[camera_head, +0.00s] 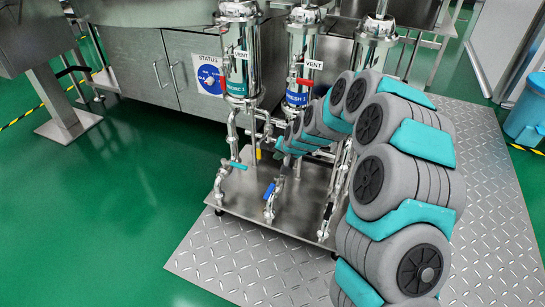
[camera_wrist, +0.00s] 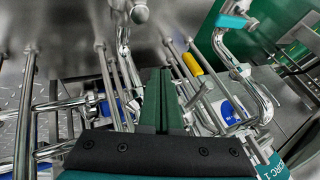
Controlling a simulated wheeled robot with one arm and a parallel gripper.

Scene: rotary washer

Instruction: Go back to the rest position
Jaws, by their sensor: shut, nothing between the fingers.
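My gripper (camera_wrist: 160,74) shows in the wrist view as two dark green fingers pressed together with nothing between them. It points in among metal pipes, with a yellow-handled valve (camera_wrist: 193,64) just to the right of the fingertips. In the head view, my grey and teal arm curves up from the lower right and over to the left. Its far end is by the pipework under the middle steel filter housing (camera_head: 298,62); the fingers cannot be made out there. Whether the gripper touches any pipe cannot be told.
Blue (camera_head: 270,191) and teal (camera_head: 236,164) valve handles stick out in front. A steel cabinet (camera_head: 150,65) stands behind.

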